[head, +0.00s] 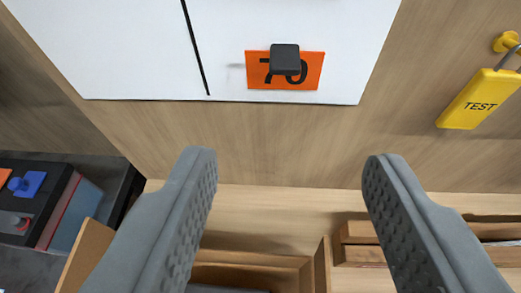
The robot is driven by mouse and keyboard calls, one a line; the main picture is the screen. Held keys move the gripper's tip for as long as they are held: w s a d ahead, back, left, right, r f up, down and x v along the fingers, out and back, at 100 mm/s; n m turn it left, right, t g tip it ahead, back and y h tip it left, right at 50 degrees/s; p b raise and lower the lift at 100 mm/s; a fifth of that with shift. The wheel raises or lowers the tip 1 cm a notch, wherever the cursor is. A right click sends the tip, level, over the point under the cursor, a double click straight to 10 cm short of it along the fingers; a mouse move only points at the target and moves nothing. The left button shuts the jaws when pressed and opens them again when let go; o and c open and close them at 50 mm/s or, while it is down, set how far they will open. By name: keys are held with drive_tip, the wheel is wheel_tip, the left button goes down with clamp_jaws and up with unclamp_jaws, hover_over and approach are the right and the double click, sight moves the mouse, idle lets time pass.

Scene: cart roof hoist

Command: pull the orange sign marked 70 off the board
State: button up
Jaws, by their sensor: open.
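The orange sign (256,80) marked 70 is flat on the white board (140,60), near its lower right edge. A dark block (285,58) sits on the sign's upper middle and hides part of the number. My gripper (287,165) is open and empty. Its two grey fingers are wide apart in the lower half of the view, and the sign appears above the gap between them, apart from both fingertips.
A yellow TEST tag (480,98) hangs from a yellow hook (506,41) at right. Wooden boxes (250,257) stand below, between and beside the fingers. A dark case (50,205) with coloured parts is at lower left. The wooden panel below the board is bare.

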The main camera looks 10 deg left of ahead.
sight(285, 72)
drive_tip(key=x, duration=1.5)
drive_tip(key=shift+w+f, duration=0.25)
drive_tip(key=shift+w, duration=0.1)
clamp_jaws()
drive_tip(key=shift+s, duration=1.55)
idle(1.1)
drive_tip(key=shift+s, duration=2.95)
